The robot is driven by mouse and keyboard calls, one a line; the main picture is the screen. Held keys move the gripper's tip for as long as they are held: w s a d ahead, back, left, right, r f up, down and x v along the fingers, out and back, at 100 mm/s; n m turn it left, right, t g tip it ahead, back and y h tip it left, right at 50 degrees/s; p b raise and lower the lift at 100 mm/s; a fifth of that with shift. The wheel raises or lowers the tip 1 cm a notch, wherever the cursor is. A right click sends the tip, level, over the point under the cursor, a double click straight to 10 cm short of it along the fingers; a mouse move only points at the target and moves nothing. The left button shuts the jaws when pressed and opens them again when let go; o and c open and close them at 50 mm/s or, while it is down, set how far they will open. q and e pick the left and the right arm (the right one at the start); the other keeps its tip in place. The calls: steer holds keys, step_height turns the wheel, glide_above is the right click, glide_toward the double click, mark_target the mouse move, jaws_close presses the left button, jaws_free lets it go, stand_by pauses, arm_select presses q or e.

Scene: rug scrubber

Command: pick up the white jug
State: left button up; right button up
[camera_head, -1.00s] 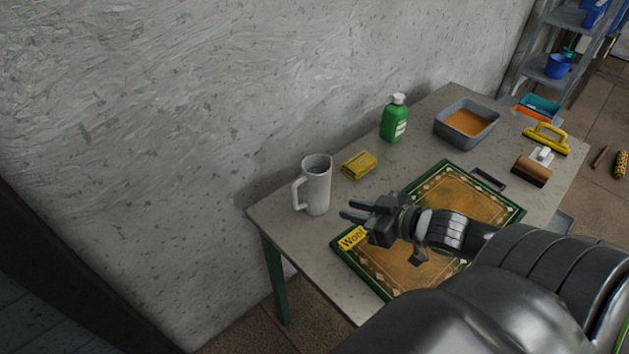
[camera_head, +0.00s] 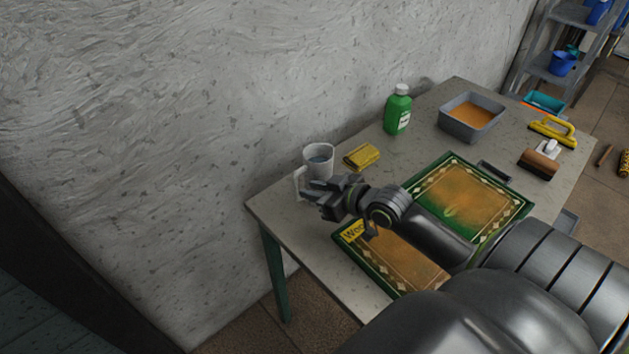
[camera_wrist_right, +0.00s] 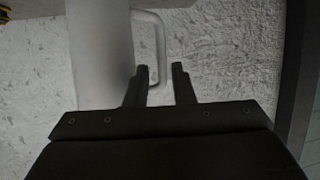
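The white jug (camera_head: 318,158) stands upright at the table's left end, with liquid visible inside and its handle (camera_head: 298,182) on the left. My right gripper (camera_head: 312,190) is at the jug's near side and hides its lower body. In the right wrist view the pale jug body (camera_wrist_right: 98,50) fills the left, with the handle (camera_wrist_right: 160,40) to its right. There my right gripper (camera_wrist_right: 162,72) has its fingers apart, with the handle's outer bar lying between them. I cannot tell whether either finger touches it. My left gripper is not in view.
A yellow sponge or cloth (camera_head: 361,157) lies right of the jug. A green bottle (camera_head: 398,110) and a grey basin (camera_head: 470,133) stand behind. A green-bordered rug (camera_head: 470,190) lies under my right arm. The wall (camera_head: 200,100) is close behind the jug.

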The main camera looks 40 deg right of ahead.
steer(key=shift+p+x, duration=0.3)
steer(key=shift+x, duration=2.05)
steer(key=shift+s+a, duration=0.1)
steer(key=shift+c, duration=0.2)
jaws_close()
